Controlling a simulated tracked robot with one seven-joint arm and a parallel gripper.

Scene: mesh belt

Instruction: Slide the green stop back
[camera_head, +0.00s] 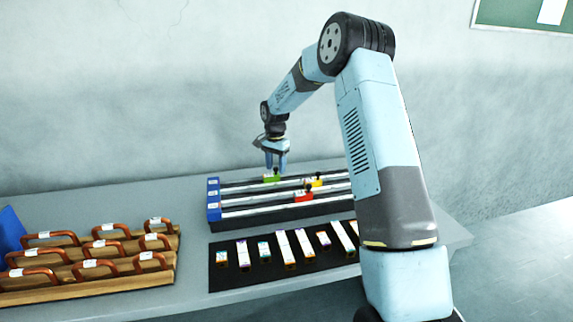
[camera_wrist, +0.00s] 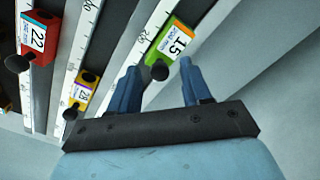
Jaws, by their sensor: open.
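The green stop (camera_head: 272,178) sits on the rearmost white scale rail of the rail unit (camera_head: 290,226). In the wrist view the green stop (camera_wrist: 171,45) carries a label reading 15 and a black knob. A yellow stop (camera_head: 314,183) and a red stop (camera_head: 304,195) sit on the other rails; the wrist view shows the red stop (camera_wrist: 37,37) marked 22 and the yellow stop (camera_wrist: 83,91). My gripper (camera_head: 276,165) is open above the rear rail at the green stop. In the wrist view its fingers (camera_wrist: 160,85) stand apart, with the green stop just beyond them. Contact cannot be told.
A black mat (camera_head: 270,281) with several labelled strips lies in front of the rails. A wooden rack (camera_head: 90,285) with several brown handles stands at the left. Blue end blocks (camera_head: 214,200) close the rails' left end. The table (camera_head: 130,198) is clear behind the rack.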

